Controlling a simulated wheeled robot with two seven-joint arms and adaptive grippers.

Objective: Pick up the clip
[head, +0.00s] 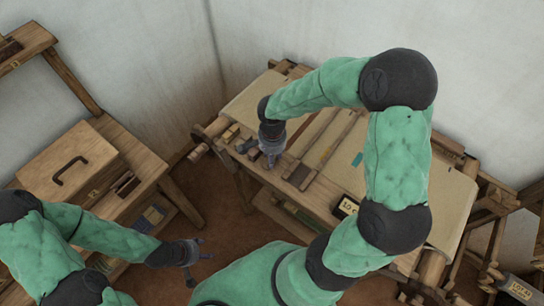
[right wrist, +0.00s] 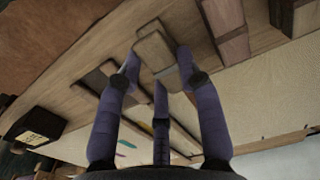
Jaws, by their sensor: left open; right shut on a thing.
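My right gripper (head: 272,156) is low over the left end of the loom bench in the head view. In the right wrist view its fingers (right wrist: 157,65) are closed on the two sides of a small brown wooden piece (right wrist: 155,48), which I take to be the clip. In the head view the gripper hides this piece, and I cannot tell if it is clear of the wood below. My left gripper (head: 194,252) is open and empty, over the floor left of the loom.
Wooden bars (head: 325,140) lie on the loom bench right of my right gripper. A dark labelled box (head: 346,207) stands near the bench's front edge. A wooden cabinet with a handled lid (head: 65,165) stands at the left. Bare floor (head: 225,215) lies between.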

